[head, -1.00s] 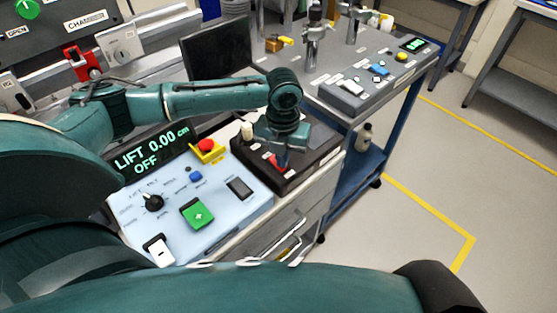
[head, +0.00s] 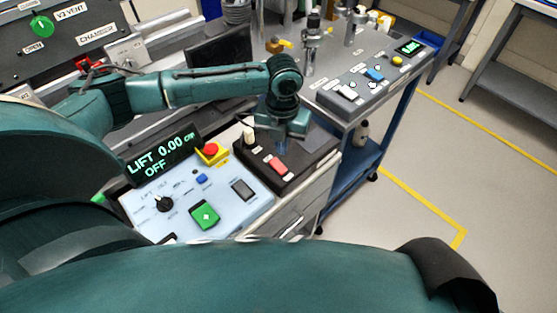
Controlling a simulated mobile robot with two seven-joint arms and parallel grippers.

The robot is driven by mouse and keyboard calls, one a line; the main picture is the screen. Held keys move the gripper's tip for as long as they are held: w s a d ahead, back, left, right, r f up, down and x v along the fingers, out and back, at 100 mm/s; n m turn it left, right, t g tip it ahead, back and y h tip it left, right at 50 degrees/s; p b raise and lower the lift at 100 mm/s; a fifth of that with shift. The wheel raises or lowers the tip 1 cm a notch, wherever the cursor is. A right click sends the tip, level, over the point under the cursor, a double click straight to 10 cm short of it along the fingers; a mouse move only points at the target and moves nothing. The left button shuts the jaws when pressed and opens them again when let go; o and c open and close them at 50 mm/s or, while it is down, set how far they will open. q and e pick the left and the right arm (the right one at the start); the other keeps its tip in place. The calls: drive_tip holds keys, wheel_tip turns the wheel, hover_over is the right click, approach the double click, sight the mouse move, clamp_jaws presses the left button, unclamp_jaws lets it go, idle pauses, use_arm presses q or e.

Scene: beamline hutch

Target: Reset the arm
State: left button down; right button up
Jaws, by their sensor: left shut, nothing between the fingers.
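My left arm reaches in from the left, bent at the elbow, above a control desk. My left gripper (head: 281,148) is shut and empty. It points down over the black box (head: 302,168), just behind its red rocker switch (head: 279,165); a small gap seems to lie between them, but contact is hard to judge. A cream knob (head: 249,137) stands on the same box, left of the gripper. My right gripper is out of view.
The pale blue panel (head: 225,185) has a display (head: 163,155) reading "LIFT 0.00 cm OFF", a red emergency button (head: 210,149), a black dial (head: 163,204) and a green button (head: 205,215). A blue cart (head: 352,168) stands behind. The floor (head: 420,140) at right is clear.

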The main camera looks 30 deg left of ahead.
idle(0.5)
use_arm(q)
drive_tip(key=s+d+f+n+t+h, duration=0.25)
drive_tip(key=d+f+n, duration=0.25)
drive_tip(key=d+n, duration=0.25)
drive_tip(key=s+d+f+n+t+h, duration=0.2)
drive_tip(key=s+d+f+n+h, duration=0.15)
drive_tip(key=d+n, duration=0.35)
drive_tip(key=s+a+f+n+t+y, duration=0.3)
drive_tip(key=s+a+f+n+t, duration=0.2)
drive_tip(key=n, duration=1.1)
drive_tip(key=s+a, duration=0.3)
drive_tip(key=s, duration=0.2)
drive_tip(key=shift+s+f, duration=0.15)
drive_tip(key=shift+s, duration=0.05)
